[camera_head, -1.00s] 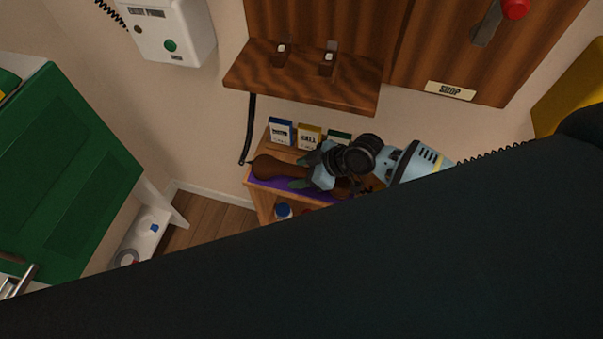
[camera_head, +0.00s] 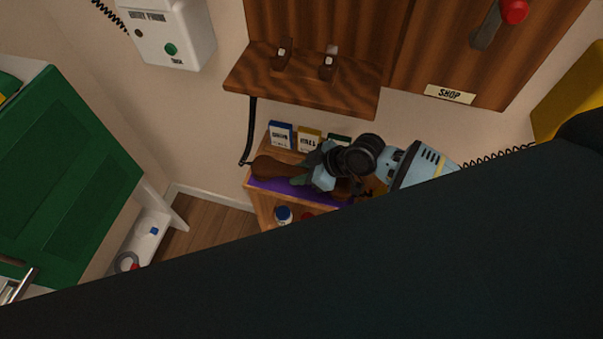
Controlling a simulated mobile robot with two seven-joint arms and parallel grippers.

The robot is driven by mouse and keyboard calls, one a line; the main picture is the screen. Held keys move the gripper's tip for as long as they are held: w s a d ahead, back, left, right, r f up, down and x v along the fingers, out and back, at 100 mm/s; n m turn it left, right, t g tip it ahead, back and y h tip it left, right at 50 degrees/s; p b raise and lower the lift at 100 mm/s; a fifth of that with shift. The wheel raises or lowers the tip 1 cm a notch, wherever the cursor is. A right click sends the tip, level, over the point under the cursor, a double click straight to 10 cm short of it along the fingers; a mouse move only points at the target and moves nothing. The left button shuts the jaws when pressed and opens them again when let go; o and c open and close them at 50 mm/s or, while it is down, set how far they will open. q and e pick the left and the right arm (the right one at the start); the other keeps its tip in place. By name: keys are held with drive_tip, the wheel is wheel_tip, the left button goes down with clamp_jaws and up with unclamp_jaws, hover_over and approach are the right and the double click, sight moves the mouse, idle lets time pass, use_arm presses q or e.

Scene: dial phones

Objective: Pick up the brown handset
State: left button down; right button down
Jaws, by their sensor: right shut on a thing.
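The brown handset (camera_head: 268,168) lies lengthwise over a purple mat (camera_head: 285,188) on a small wooden shelf unit. My right gripper (camera_head: 308,178) is shut around the middle of the handset. Its rounded left end shows clearly, and part of its right end shows below my wrist. My gripper and wrist hide the middle. I cannot tell whether the handset touches the mat or is slightly above it. A black cord (camera_head: 249,130) hangs from the wooden wall phone (camera_head: 300,88) down towards the handset's left end. My left gripper is not in view.
Several small boxes, including a blue one (camera_head: 281,135) and a yellow one (camera_head: 308,140), stand behind the handset. A white wall phone (camera_head: 168,32) hangs upper left. A green panel (camera_head: 70,170) stands left. My dark arm covers the lower right.

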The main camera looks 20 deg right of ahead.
wheel_tip(320, 180, up, 3)
drive_tip(key=shift+w+f, duration=0.1)
drive_tip(key=shift+f, duration=0.05)
drive_tip(key=s+d+r, duration=0.1)
drive_tip(key=s+d, duration=0.2)
drive_tip(key=s, duration=1.2)
drive_tip(key=shift+s+r, duration=0.2)
drive_tip(key=shift+s, duration=0.2)
